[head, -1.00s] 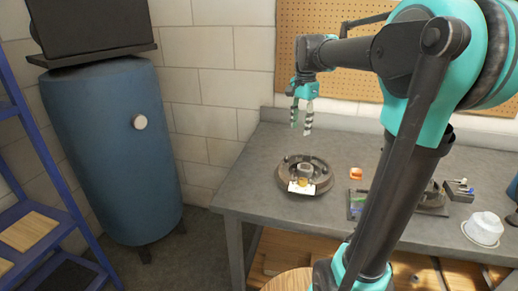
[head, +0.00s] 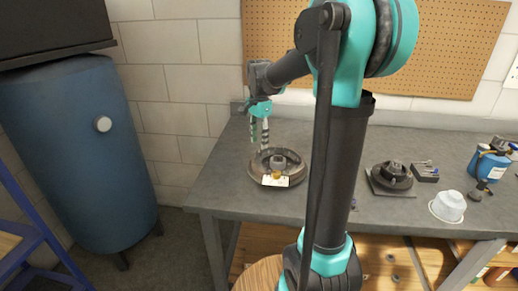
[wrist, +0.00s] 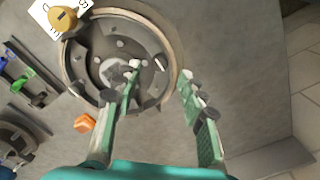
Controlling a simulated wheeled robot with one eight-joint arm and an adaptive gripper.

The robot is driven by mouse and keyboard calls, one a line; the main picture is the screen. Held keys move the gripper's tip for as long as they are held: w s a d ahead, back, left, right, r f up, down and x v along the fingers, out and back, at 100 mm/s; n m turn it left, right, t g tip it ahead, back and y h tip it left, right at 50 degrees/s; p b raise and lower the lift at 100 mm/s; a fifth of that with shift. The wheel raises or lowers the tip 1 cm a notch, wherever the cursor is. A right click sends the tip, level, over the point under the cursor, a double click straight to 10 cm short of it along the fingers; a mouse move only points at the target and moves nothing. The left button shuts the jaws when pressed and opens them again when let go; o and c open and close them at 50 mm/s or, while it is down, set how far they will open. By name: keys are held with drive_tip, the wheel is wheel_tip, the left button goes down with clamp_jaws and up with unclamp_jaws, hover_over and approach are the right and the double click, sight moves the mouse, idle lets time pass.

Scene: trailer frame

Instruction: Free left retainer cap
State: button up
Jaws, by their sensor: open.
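A round dark brake assembly with a raised rim (head: 252,175) lies on the bench; its rim also shows in the wrist view (wrist: 172,48). Small round parts sit inside it. I cannot tell which is the left retainer cap. A yellow knob-like piece (wrist: 62,18) with a slot lies at the rim beside a white card (head: 281,182). My gripper (wrist: 160,75) is open and empty, pointing down. In the wrist view one finger overlaps the assembly's inside and the other is by its outer rim. In the head view the fingers (head: 259,139) are just over its back edge; contact is unclear.
An orange block (wrist: 85,123) lies beside the assembly. Right along the bench (head: 222,190) are a dark hub on a plate (head: 393,176), a white bowl (head: 447,206) and a blue can (head: 489,164). A blue tank (head: 75,150) stands left of the bench.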

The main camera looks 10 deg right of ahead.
sight(259, 151)
drive_tip(key=shift+f, duration=2.15)
clamp_jaws()
